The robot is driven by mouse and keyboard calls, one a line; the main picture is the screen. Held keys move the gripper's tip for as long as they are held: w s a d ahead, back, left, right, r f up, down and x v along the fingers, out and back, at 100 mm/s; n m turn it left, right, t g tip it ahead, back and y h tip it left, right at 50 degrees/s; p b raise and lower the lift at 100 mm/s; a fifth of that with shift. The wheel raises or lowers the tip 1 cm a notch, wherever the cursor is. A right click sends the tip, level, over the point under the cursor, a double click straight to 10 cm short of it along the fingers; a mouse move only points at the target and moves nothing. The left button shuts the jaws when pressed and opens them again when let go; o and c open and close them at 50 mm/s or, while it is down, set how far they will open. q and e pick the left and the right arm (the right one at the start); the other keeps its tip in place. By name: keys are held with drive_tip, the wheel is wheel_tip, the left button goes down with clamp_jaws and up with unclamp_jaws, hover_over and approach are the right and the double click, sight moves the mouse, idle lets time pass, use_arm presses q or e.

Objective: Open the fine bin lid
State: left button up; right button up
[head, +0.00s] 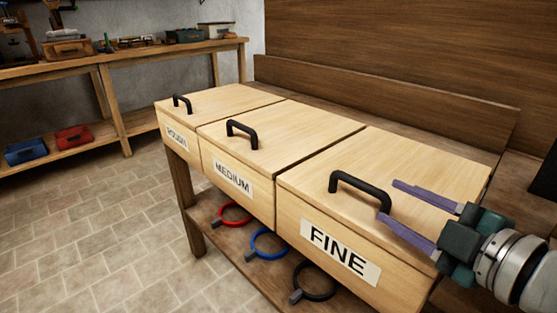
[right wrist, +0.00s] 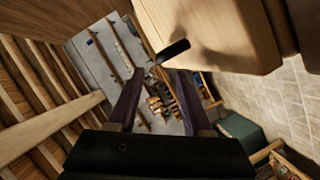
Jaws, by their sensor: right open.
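The fine bin (head: 325,250) is the nearest of the wooden bins, with a white FINE label on its front. Its lid (head: 415,165) lies shut, with a black bar handle (head: 360,186) near the front edge. My right gripper (head: 388,205) comes in from the right over this lid. Its purple fingers are apart and point at the handle, with nothing seen between them. In the right wrist view the black handle (right wrist: 173,52) shows just beyond the fingertips; I cannot tell whether they touch. My left gripper is out of view.
The medium bin (head: 245,150) and rough bin (head: 215,100) stand to the left, lids shut. Red, blue and black rings (head: 315,283) lie on the shelf below. A workbench (head: 120,55) with tools stands at the back left. A wooden wall rises behind the bins.

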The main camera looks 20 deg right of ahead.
sight(369, 190)
drive_tip(key=b+x, duration=0.1)
drive_tip(key=x, duration=0.7)
drive_tip(key=shift+w+b, duration=0.15)
drive_tip(key=shift+b, duration=0.2)
drive_tip(key=shift+c, duration=0.4)
clamp_jaws()
idle(0.6)
